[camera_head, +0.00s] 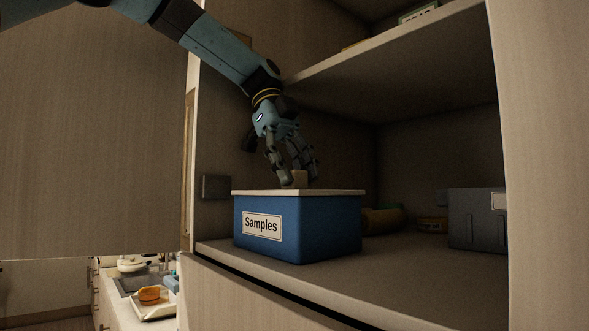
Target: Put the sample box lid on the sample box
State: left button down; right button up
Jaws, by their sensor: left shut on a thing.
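The blue sample box (318,226) stands on the cupboard's lower shelf, its "Samples" label facing me. The thin cream sample box lid (262,192) lies level across the top of the box and covers its opening. It looks flush with the rim, but I cannot tell whether a small gap is left. My left gripper (300,181) comes down from above and is shut on the lid's pale knob, which shows between the fingers. My right gripper is not in view.
A grey bin (476,222) stands at the right of the lower shelf (400,275). Yellowish rolled things (383,219) lie behind the box. The upper shelf (400,48) is above my left gripper. The shelf in front of the bin is clear.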

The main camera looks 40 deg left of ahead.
pick_arm(q)
jog(key=c, duration=0.9)
grip_release()
jog(key=shift+o, duration=0.2)
jog(key=shift+r, duration=0.15)
